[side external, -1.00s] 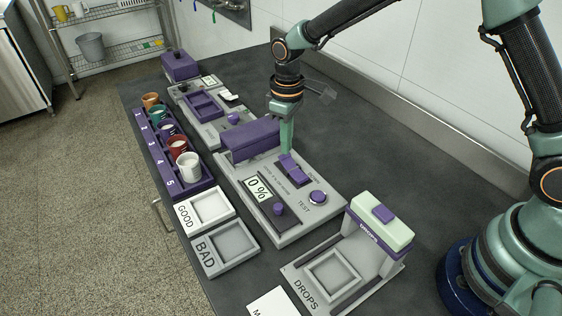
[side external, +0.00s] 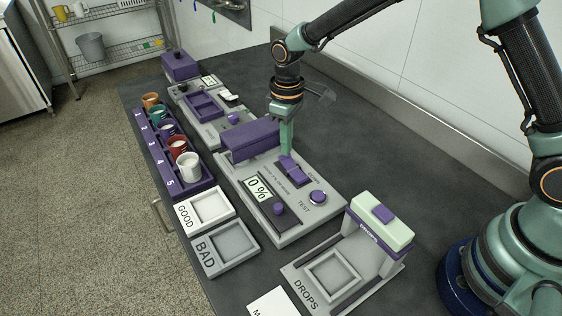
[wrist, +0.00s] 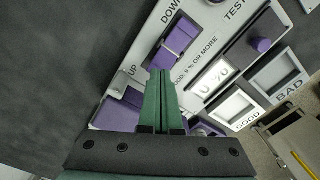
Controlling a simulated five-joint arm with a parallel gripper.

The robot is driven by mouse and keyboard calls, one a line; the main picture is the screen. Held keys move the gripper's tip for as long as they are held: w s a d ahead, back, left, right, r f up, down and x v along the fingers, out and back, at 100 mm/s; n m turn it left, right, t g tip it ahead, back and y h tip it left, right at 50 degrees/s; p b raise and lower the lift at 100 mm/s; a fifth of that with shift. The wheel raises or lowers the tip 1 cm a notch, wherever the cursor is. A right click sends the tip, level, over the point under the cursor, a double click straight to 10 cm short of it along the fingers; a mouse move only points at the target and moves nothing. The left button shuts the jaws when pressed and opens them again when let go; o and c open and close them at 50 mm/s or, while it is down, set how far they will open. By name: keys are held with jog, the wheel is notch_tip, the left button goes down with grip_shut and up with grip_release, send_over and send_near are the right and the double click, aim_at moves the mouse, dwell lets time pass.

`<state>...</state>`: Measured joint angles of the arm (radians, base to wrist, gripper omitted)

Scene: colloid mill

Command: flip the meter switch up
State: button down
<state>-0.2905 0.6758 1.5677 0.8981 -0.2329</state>
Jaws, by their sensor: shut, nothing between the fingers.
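The meter (side external: 318,206) is a grey panel with a 0 % display, a purple knob, a TEST button and a purple switch (side external: 294,171). In the wrist view the purple switch (wrist: 173,44) sits in a slot between the printed words DOWN and UP. I cannot tell for certain which way it is tilted. My gripper (side external: 286,153) is shut and empty, pointing down at the switch's UP-side end. In the wrist view its fingertips (wrist: 161,72) are together beside that end and overlap it; whether they touch it is unclear.
A purple block (side external: 250,140) on the meter stands close left of my gripper. The DROPS station (side external: 345,262) is to the front right. GOOD (side external: 190,216) and BAD (side external: 205,256) trays and a purple cup rack (side external: 172,186) with several cups lie left. Dark bench behind the meter is clear.

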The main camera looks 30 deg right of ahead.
aim_at(286, 159)
jog(key=shift+f, duration=1.35)
dwell(0.6)
jog(key=shift+r, duration=3.5)
